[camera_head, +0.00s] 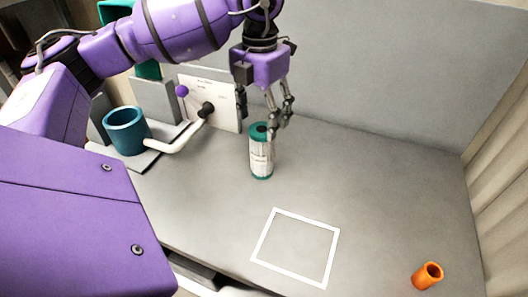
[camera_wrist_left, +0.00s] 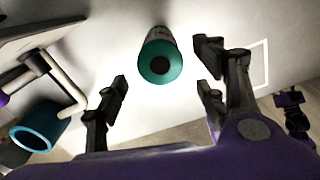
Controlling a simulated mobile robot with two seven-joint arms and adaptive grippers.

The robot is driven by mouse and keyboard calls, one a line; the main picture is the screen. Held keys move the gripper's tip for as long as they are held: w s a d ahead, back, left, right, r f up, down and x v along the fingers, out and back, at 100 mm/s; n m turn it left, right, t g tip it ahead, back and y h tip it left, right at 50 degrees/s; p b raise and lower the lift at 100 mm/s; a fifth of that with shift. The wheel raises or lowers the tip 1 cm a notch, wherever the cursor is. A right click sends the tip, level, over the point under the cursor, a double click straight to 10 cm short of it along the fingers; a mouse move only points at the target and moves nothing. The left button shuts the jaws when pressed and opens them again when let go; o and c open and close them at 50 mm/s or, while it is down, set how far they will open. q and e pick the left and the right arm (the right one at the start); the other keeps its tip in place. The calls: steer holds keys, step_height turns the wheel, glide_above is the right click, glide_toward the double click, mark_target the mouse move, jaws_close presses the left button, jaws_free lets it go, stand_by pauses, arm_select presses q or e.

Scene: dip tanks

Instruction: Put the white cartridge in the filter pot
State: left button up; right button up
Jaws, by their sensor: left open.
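The white cartridge (camera_head: 261,158), a pleated cylinder with teal end caps, stands upright on the grey worktop. Its teal top with a dark centre hole faces the camera in the left wrist view (camera_wrist_left: 160,62). My left gripper (camera_head: 262,121) is open just above the cartridge, fingers pointing down. In the left wrist view its fingers (camera_wrist_left: 162,78) are spread on either side of the cartridge top, with gaps. The filter pot (camera_head: 126,131), a teal open-topped cup, stands to the left; it also shows in the left wrist view (camera_wrist_left: 33,135). A purple and dark part, apparently my right gripper (camera_wrist_left: 291,103), is small and unclear.
A white pipe (camera_head: 182,142) runs from the pot to a black valve with a purple knob (camera_head: 182,91), before a white panel (camera_head: 219,104). The right worktop is mostly clear.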

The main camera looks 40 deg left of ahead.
mark_target(260, 129)
arm_select(q)
step_height(260, 129, down, 6)
steer(key=shift+w+a+r+p, duration=0.1)
steer(key=shift+p, duration=0.3)
jaws_close()
stand_by(0.3)
steer(key=shift+r, duration=0.1)
